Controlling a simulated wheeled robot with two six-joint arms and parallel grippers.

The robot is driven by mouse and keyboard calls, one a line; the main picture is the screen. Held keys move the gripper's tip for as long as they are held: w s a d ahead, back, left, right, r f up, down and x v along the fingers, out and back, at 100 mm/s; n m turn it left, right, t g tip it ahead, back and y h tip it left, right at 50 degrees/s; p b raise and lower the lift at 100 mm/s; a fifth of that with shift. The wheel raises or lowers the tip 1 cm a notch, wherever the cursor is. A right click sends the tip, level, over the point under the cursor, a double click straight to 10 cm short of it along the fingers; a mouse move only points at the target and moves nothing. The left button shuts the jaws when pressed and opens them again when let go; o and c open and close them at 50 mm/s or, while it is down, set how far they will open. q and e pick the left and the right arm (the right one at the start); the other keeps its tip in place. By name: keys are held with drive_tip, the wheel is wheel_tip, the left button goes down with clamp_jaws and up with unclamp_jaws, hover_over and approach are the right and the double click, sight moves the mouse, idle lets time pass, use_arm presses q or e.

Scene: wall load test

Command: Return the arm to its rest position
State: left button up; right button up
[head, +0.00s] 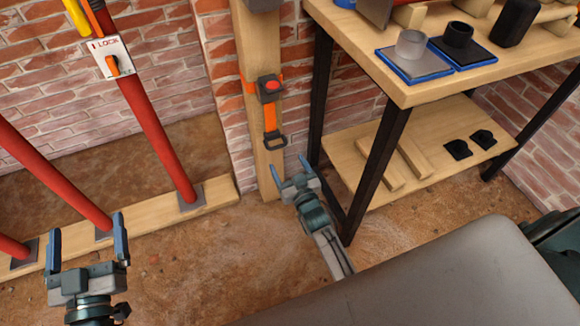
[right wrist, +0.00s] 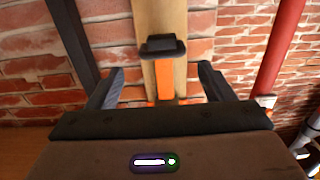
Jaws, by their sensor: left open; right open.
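My left gripper (head: 88,243) is open and empty at the lower left of the head view, in front of the red posts. My right gripper (head: 292,172) is open and empty near the middle of the head view, in front of the wooden wall post (head: 255,110) and left of the workbench. In the right wrist view its two fingers (right wrist: 160,88) stand apart, with the wooden post and an orange strap (right wrist: 165,80) between them in the picture. A black buckle (right wrist: 162,46) shows above. The fingers touch nothing that I can see.
Red posts (head: 150,110) stand on a wooden sill (head: 220,194) at left; one carries a lock plate (head: 111,58). A workbench (head: 420,92) with black legs stands at right, with a lower shelf (head: 350,170). A dark grey surface (head: 430,285) fills the lower right. Dirt floor (head: 190,265) between is clear.

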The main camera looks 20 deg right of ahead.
use_arm(q)
drive_tip(key=shift+f, duration=0.4)
use_arm(e)
drive_tip(key=shift+s, duration=0.4)
